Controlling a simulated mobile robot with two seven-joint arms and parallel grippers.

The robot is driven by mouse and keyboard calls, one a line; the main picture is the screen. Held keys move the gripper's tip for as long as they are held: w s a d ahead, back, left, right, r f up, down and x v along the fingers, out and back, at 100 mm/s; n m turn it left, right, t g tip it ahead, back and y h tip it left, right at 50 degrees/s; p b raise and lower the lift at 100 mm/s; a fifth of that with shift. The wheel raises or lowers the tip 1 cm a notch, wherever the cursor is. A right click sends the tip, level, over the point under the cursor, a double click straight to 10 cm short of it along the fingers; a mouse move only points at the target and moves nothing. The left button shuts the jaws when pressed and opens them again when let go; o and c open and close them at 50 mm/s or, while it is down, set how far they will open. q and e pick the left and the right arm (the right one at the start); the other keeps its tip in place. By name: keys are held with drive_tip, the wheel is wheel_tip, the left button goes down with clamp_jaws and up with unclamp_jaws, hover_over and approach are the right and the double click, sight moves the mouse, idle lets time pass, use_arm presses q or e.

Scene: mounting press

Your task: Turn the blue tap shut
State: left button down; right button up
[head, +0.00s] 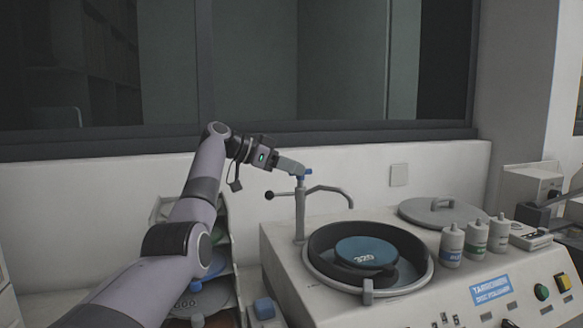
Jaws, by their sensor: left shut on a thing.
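The spout reaches right toward the round basin of the polishing machine. My left gripper (296,168) comes in from the left and is shut on the blue tap, with its fingers covering part of the handle. Whether water runs from the spout cannot be made out. My right gripper is not in view.
The polisher (290,275) holds a dark basin ring with a blue disc (366,252) marked 320. Several white bottles (452,244) and a grey lid (440,211) stand to the right. A rack of discs (212,295) is below my left arm. A wall and window are behind.

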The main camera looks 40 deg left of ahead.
use_arm(q)
drive_tip(key=c, duration=1.2)
unclamp_jaws()
drive_tip(key=b+v, duration=0.1)
drive_tip(key=v, duration=0.5)
drive_tip(key=shift+b, duration=0.3)
drive_tip(key=shift+s+a+r, duration=0.25)
drive_tip(key=shift+s, duration=0.2)
